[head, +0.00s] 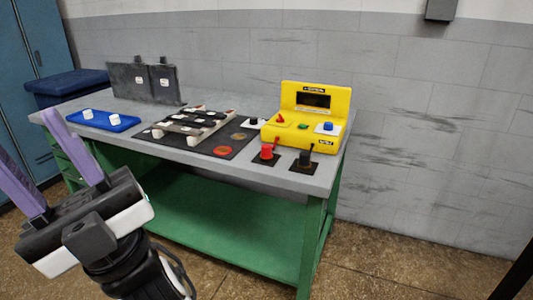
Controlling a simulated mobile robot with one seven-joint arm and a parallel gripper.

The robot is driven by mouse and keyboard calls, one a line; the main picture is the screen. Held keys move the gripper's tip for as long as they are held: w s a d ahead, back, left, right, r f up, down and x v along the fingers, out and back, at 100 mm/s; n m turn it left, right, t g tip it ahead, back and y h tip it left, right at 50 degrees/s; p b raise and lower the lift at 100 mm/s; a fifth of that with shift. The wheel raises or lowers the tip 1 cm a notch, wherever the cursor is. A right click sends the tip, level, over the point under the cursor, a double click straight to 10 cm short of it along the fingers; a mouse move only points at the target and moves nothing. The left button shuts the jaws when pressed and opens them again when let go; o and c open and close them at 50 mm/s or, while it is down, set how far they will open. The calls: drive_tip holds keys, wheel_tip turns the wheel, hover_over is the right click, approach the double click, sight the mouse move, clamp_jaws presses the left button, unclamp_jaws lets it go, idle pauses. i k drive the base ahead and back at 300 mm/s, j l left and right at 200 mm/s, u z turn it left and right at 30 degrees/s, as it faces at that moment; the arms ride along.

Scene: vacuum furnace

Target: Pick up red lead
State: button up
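The red lead (267,152) stands upright on a small dark pad near the front right edge of the grey-topped bench. A black lead (304,159) stands on its own dark pad just to its right. Both are in front of a yellow meter (315,115) with a dark display. My gripper (22,140) is at the left of the head view, in front of the bench's left side. Its two purple fingers are spread wide with nothing between them. It is well to the left of the red lead and apart from it.
The bench (225,168) has a green frame and lower shelf. A dark mat with plates and bars (190,125), a blue tray with white pieces (104,120) and upright dark panels (144,82) occupy its left and middle. A grey wall is behind.

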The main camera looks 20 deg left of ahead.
sight(265, 155)
drive_tip(key=i+l+u, duration=0.35)
drive_tip(key=i, duration=0.3)
drive_tip(key=i+l+u, duration=0.3)
drive_tip(key=i+l, duration=0.15)
drive_tip(key=i, duration=0.2)
